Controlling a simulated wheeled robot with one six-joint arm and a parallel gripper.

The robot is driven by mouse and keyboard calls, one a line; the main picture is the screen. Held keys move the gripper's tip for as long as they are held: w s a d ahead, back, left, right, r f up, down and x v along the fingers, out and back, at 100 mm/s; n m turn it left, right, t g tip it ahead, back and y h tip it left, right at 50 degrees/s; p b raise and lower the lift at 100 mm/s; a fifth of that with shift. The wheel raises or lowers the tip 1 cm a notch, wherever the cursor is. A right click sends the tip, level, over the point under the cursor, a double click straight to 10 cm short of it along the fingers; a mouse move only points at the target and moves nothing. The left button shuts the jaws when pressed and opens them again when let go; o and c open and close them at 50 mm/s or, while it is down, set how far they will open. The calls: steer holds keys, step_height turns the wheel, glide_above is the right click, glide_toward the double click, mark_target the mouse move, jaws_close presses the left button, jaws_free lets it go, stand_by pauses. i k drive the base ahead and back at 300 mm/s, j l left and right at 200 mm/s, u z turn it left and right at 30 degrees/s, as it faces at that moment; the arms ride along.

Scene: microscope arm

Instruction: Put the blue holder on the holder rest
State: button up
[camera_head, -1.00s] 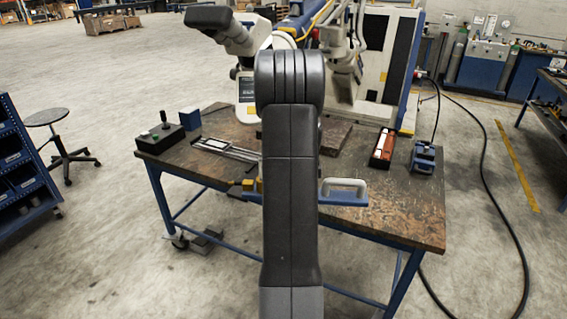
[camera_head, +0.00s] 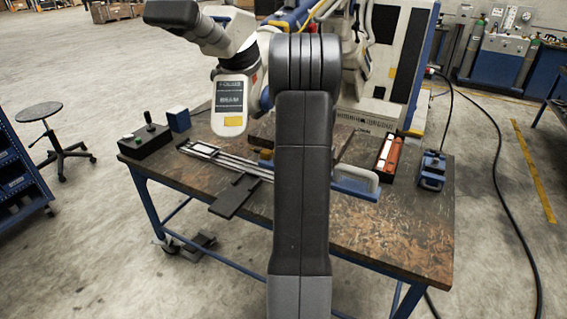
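The microscope (camera_head: 230,95) stands behind the rails. A black joystick box (camera_head: 147,140) and a small blue box (camera_head: 178,119) are at the table's left. A tray with red items (camera_head: 389,155) and a blue device (camera_head: 432,170) are at the right. The front right tabletop (camera_head: 395,235) is clear.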

mark_target(228, 203)
steer(key=i+l, duration=0.25)
steer(key=i, duration=0.15)
steer(key=i+l, duration=0.25)
steer(key=i, duration=0.2)
